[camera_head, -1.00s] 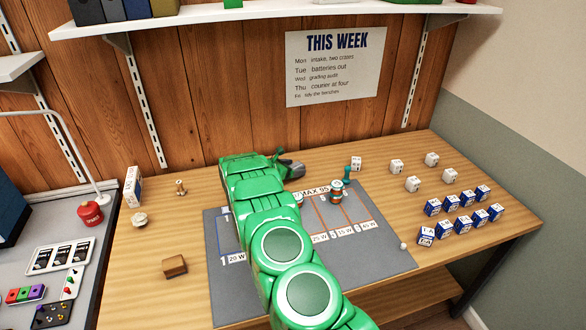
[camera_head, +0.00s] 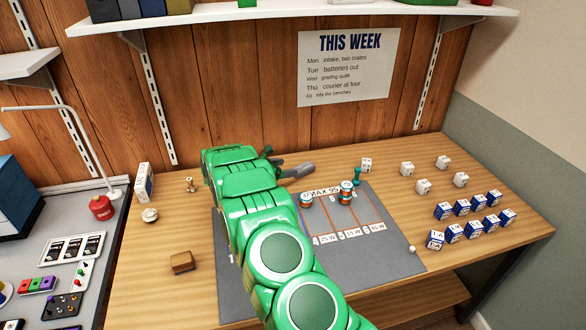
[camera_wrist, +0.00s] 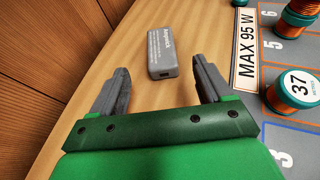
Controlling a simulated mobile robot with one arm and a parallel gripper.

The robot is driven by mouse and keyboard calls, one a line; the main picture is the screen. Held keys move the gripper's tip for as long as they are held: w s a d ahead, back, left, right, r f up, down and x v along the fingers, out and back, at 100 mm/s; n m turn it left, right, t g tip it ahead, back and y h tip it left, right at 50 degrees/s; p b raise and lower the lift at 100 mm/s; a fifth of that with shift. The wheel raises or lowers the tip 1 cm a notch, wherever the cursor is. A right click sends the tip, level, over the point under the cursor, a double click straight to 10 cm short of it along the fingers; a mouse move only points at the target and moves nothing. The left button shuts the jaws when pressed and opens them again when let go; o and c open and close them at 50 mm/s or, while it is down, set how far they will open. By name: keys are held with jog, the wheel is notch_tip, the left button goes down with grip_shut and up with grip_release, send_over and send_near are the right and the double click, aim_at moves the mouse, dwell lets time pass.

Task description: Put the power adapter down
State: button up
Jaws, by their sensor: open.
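The power adapter (camera_wrist: 163,55), a small grey block with white print, lies on the bare wood of the table in the wrist view. It sits just beyond my fingertips, roughly between their lines, with no finger visibly touching it. My gripper (camera_wrist: 160,68) is open, its two dark fingers well apart and nothing between them. In the head view my gripper (camera_head: 298,170) is low over the back of the table, behind the grey mat (camera_head: 384,243). I cannot make out the adapter there.
A MAX 95 W strip (camera_wrist: 246,50) and copper-wound spools (camera_wrist: 292,88) stand to the right of my gripper. The wooden wall (camera_wrist: 42,62) is close on the left. White cubes (camera_head: 407,168) and blue-white boxes (camera_head: 456,231) stand at the right. A brown block (camera_head: 182,262) lies at the left.

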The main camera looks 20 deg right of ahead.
jog(key=shift+v, duration=1.05)
jog(key=w+a+r+n+t+y, duration=0.3)
jog(key=a+r+n+t+y, duration=0.15)
jog(key=r+n, duration=0.4)
jog(key=w+a+r+n+t+y, duration=0.35)
jog(key=a+r+n, duration=0.25)
jog(key=r, duration=0.5)
jog(key=s+a+r+n+g+y, duration=0.2)
jog(key=s+a+r+n+y, duration=0.55)
jog(key=s+r+n, duration=0.4)
jog(key=s+f+n+g+y, duration=0.2)
jog(key=s+n+g, duration=0.3)
jog(key=s+n, duration=1.45)
jog(key=s+d+f+n+g+h, duration=0.1)
jog(key=s+d, duration=0.3)
jog(key=s, duration=0.9)
jog(key=s+d+f+n+g+h, duration=0.1)
jog(key=s+d+g, duration=0.3)
jog(key=s, duration=1)
jog(key=s+d+f+n+g+h, duration=0.2)
jog(key=s+d, duration=0.4)
jog(key=s, duration=0.7)
jog(key=shift+s+d+f+g+h, duration=0.2)
jog(key=shift+s+f+g+h, duration=0.1)
jog(key=shift+f+g+h, duration=0.25)
